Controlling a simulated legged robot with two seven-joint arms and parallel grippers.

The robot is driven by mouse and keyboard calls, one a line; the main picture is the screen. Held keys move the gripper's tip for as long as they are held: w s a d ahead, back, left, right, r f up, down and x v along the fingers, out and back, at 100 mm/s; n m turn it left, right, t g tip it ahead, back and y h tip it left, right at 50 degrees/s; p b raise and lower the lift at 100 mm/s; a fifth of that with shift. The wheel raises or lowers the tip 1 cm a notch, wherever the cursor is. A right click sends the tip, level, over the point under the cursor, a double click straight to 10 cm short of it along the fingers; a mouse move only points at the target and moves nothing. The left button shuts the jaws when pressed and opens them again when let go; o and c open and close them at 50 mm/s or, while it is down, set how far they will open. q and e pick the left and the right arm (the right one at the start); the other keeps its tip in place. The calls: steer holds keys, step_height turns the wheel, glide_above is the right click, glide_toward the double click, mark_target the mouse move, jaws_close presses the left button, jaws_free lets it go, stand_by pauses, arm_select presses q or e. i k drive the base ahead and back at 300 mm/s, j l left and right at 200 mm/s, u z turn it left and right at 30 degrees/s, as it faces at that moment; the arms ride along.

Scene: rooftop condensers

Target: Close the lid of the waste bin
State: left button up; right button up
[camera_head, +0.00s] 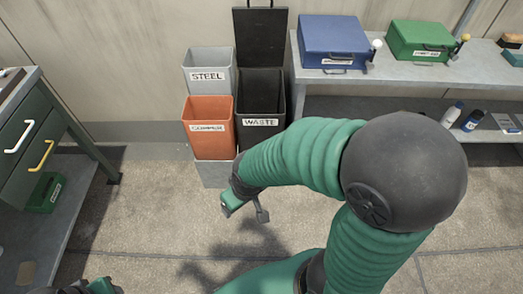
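The black waste bin (262,138) stands near the wall, left of the bench, with a white WASTE label on its front. Its black lid (262,38) stands upright at the back, so the bin is open and its dark inside shows. My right gripper (246,208) hangs in front of and below the bin, apart from it. Its fingers look spread and nothing shows between them. My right arm covers the area just right of the bin's lower front. Part of my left gripper (98,288) shows at the bottom left edge; its fingers are mostly cut off.
A grey STEEL bin (208,60) and an orange bin (207,138) stand left of the waste bin. A bench (400,88) at right holds a blue box (335,40) and a green box (422,38). A drawer cabinet (32,130) is at left. The floor between is clear.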

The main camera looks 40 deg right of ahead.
mark_target(260, 32)
steer(key=z, duration=1.25)
steer(key=i+l+u, duration=0.15)
steer(key=i+u, duration=0.25)
steer(key=i, duration=0.25)
